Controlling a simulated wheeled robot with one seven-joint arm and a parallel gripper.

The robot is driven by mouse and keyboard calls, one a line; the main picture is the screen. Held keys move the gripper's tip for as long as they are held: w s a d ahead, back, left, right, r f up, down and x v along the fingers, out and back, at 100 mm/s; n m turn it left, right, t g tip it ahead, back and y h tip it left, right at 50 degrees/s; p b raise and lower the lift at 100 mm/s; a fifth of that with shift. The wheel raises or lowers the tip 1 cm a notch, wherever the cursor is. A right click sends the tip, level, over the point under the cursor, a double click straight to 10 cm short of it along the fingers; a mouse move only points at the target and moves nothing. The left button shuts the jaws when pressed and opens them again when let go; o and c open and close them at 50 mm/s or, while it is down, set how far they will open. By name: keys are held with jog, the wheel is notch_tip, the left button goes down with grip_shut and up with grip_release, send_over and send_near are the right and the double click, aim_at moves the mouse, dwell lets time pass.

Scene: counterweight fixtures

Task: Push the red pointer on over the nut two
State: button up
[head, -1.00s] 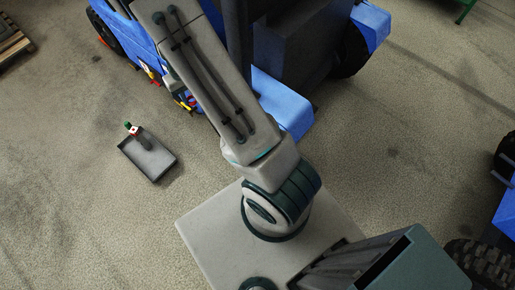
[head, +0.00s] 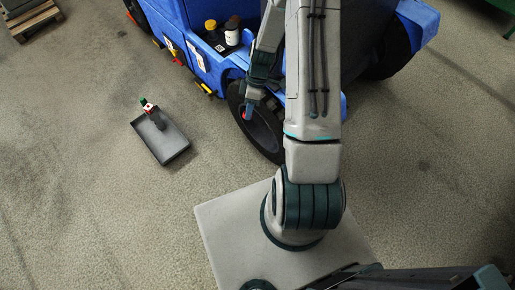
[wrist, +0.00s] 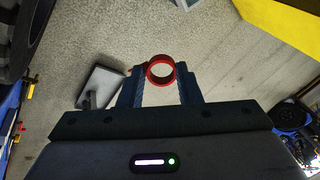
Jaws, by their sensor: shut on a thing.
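My gripper (wrist: 160,74) is shut on the red pointer (wrist: 149,72), whose round ring shows between the fingertips in the wrist view. In the head view my gripper (head: 247,108) hangs beside the front of a dark wheel (head: 262,138) on the blue vehicle, with a small red spot, the pointer, at its tips. The gap between pointer and wheel cannot be judged. Nut two cannot be made out in either view; the wheel's nuts are too small or hidden behind my arm. Through the ring I see only floor.
A grey tray (head: 174,146) with a dark tool and a green and red item lies on the floor to the left. The blue vehicle (head: 206,68) carries bottles on its step. Part of a wheel (wrist: 18,45) fills the wrist view's upper left. Floor around the tray is clear.

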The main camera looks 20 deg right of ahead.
jog(key=d+f+n+g+h+b, duration=0.3)
jog(key=f+n+h+b, duration=0.3)
jog(key=f+n+b, duration=0.35)
jog(key=d+f+n+g+h+b, duration=0.2)
jog(key=f+n+g+h+b, duration=0.3)
jog(key=f+n, duration=0.6)
jog(key=w+f+n+t+h+b, duration=0.3)
jog(key=f+n+t+b, duration=0.1)
jog(key=f+t+b, duration=0.25)
jog(key=w+d+f+n+t+h+b, duration=0.1)
jog(key=w+f+n+t+h+b, duration=0.15)
jog(key=f+n+t+b, duration=0.45)
jog(key=w+f+n+t+h+b, duration=0.25)
jog(key=f+h+b, duration=0.2)
jog(key=f, duration=0.45)
jog(key=b+x, duration=0.1)
jog(key=x, duration=0.9)
jog(key=shift+r+m+t+b, duration=0.2)
jog(key=shift+m+t+b, duration=0.1)
jog(key=shift+b, duration=0.05)
jog(key=shift+d, duration=0.2)
jog(key=shift+w+d, duration=0.1)
jog(key=shift+d, duration=0.15)
jog(key=shift+x, duration=1.5)
jog(key=shift+f, duration=0.15)
